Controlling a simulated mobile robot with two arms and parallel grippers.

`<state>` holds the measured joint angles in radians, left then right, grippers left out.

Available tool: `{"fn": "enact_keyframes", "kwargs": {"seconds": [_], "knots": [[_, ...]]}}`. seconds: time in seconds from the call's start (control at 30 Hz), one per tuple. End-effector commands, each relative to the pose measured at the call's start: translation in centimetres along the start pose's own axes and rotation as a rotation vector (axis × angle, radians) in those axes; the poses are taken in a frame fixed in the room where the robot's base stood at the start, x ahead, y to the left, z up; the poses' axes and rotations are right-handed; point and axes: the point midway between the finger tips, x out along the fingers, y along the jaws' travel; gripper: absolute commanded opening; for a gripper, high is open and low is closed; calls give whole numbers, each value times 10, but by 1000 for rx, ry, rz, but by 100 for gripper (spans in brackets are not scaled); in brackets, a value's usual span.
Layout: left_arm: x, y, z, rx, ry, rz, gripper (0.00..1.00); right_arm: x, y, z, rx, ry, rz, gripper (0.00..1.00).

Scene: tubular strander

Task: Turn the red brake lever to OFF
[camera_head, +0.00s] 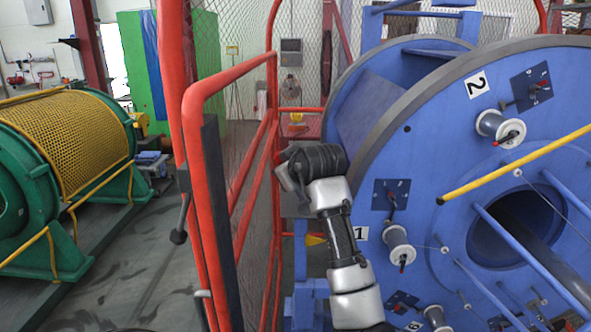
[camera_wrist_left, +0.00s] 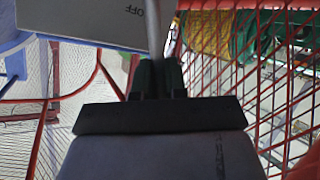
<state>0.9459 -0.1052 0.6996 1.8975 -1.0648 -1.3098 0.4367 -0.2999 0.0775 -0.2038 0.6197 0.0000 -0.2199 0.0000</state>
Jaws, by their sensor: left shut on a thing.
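My left gripper (camera_wrist_left: 159,76) shows in the left wrist view with its two dark fingers close together, shut on a thin grey rod (camera_wrist_left: 179,42) that looks like the lever's. No red shows on this rod. In the head view my left gripper (camera_head: 287,178) is at the end of my raised arm, between the red guard frame and the blue drum. The lever cannot be made out there, and its tip is hidden. My right gripper is not in view.
A red guard frame with mesh (camera_head: 232,75) stands close left of my arm. The big blue drum (camera_head: 450,215) with bobbins and a yellow bar (camera_head: 515,165) stands close on the right. A green machine with a yellow mesh guard (camera_head: 70,135) is at far left, with open floor beside it.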

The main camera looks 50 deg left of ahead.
Motion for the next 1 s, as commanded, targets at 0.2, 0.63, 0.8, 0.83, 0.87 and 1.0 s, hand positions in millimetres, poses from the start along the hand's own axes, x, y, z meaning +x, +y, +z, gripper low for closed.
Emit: {"fn": "enact_keyframes", "kwargs": {"seconds": [0.2, 0.63, 0.8, 0.83, 0.87, 1.0], "knots": [[-2, 0, -12, -37, 13, 20, 0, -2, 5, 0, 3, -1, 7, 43], [-2, 0, -12, -39, 13, 20, 26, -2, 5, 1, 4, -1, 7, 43], [-2, -1, -11, -36, 12, 16, 38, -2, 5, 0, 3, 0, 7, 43], [-2, -1, -11, -35, 11, 16, 38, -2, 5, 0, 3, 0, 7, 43], [-1, -1, -10, -34, 10, 15, 38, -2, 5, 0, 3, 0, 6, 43], [0, -1, -8, -31, 5, 13, 38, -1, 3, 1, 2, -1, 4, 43]]}}
